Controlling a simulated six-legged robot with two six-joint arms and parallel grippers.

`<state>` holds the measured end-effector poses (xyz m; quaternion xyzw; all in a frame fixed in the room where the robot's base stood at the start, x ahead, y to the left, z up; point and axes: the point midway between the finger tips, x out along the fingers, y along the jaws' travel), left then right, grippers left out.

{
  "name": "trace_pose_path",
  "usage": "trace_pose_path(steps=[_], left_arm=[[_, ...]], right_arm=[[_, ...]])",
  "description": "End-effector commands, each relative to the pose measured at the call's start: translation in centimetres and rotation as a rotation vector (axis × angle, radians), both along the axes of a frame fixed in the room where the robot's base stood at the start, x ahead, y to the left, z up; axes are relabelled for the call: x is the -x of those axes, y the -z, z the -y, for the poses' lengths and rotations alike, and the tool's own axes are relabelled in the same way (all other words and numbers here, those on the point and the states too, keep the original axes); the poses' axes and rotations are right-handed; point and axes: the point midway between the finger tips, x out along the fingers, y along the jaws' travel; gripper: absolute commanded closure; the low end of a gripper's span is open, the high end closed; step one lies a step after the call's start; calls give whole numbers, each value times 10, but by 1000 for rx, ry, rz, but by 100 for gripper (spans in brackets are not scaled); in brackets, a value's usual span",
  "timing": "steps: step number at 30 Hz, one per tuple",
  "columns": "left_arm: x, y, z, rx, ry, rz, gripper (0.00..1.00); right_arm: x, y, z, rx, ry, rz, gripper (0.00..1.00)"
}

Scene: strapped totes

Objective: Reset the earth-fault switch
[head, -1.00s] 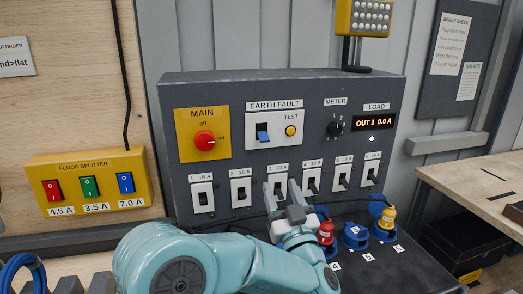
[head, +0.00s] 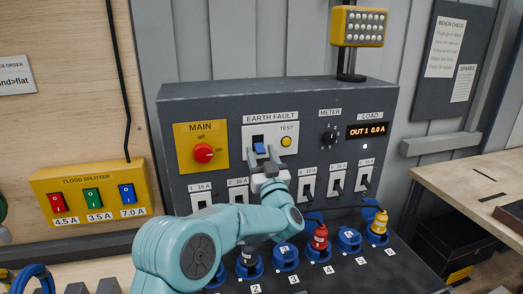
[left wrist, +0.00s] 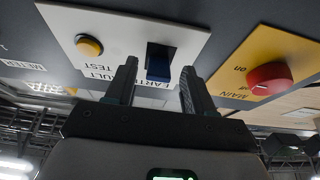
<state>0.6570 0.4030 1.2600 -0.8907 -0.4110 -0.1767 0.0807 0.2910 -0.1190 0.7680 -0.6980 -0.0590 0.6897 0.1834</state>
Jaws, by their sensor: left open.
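The earth-fault switch (head: 259,148) has a blue lever in a dark slot on a white plate, under the "EARTH FAULT" label. In the head view the blue lies at the slot's lower end. The yellow test button (head: 286,142) is to its right. My left gripper (head: 267,160) is just below and in front of the switch, open and empty. In the left wrist view, which is upside down, its fingers (left wrist: 158,75) stand apart on either side of the blue lever (left wrist: 158,66). I cannot tell whether they touch it. My right gripper is not in view.
The red main knob (head: 204,153) is left of the switch. A row of breakers (head: 308,187) lies below, partly hidden by my arm. The load display (head: 368,130) reads OUT 1 0.0 A. Plugs and sockets (head: 349,240) sit in front. A flood splitter (head: 91,190) is at left.

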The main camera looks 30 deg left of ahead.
Motion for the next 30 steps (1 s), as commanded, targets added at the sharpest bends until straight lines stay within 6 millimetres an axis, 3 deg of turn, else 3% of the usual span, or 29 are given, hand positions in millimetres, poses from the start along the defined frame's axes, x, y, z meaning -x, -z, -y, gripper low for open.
trace_pose_path(steps=[8,13,23,30], left_arm=[[-2,0,-2,0,1,0,47],[-2,0,-2,0,0,0,99],[-1,-4,-1,22,0,-19,100],[0,-16,1,121,2,-102,100]], right_arm=[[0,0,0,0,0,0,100],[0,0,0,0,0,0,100],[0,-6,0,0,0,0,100],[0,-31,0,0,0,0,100]])
